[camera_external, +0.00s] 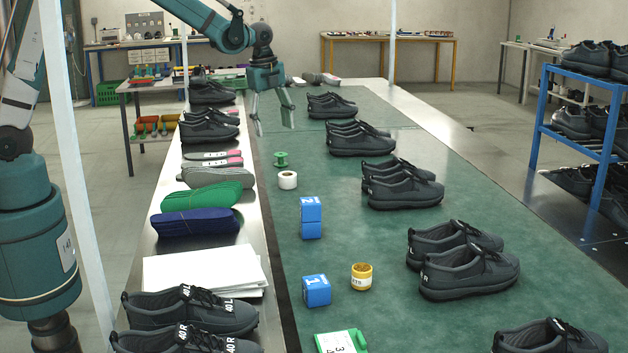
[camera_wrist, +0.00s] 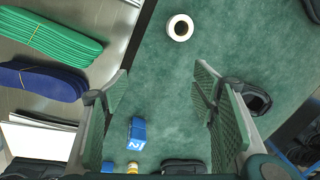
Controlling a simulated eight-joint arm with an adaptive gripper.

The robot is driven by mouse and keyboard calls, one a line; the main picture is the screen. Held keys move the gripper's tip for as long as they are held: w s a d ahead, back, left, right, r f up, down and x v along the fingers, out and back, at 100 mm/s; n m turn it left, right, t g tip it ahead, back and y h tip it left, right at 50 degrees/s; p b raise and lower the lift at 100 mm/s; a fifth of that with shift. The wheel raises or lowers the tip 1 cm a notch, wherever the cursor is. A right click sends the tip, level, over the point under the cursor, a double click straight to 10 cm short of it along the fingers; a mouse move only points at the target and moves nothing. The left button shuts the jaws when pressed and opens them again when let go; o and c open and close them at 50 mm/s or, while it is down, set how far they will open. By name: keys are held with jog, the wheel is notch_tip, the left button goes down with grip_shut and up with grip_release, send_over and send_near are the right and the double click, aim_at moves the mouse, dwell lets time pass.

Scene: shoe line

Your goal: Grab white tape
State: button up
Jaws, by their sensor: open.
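The white tape (camera_external: 287,180) is a small roll on the green mat (camera_external: 330,265), near the mat's left edge. In the wrist view the white tape (camera_wrist: 180,27) lies with its hole facing up, beyond my fingertips and near the top. My gripper (camera_external: 272,128) hangs above the mat, higher and farther back than the tape in the external view. In the wrist view my gripper (camera_wrist: 160,78) shows its two fingers spread wide, with nothing between them at their tips. The gripper is open and apart from the tape.
A green spool (camera_external: 280,159) stands just behind the tape. Blue boxes (camera_external: 311,217) and a yellow jar (camera_external: 361,276) stand nearer the camera. Black shoes (camera_external: 402,188) line the mat's right side. Green insoles (camera_external: 208,196) and blue insoles (camera_external: 195,222) lie on the metal strip at left.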

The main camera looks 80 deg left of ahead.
aim_at(287, 180)
jog(key=w+a+f+m, duration=0.1)
jog(key=w+a+f, duration=0.1)
jog(key=a+f, duration=0.2)
jog(key=w+a+f+m+g, duration=0.1)
jog(key=a+f, duration=0.4)
jog(key=f, duration=0.5)
jog(key=shift+w+a+m+g, duration=0.2)
jog(key=shift+w+m+g, duration=0.1)
jog(key=shift+w+m, duration=0.65)
jog(key=shift+w+f, duration=0.1)
jog(key=shift+w, duration=0.05)
jog(key=shift+f, duration=1.25)
jog(key=shift+d+f+b, duration=0.15)
jog(key=shift+f+b, duration=0.2)
jog(key=shift+f, duration=0.95)
jog(key=shift+d+f+b, duration=0.15)
jog(key=shift+f+b, duration=0.15)
jog(key=shift+f, duration=1)
jog(key=shift+c, duration=0.5)
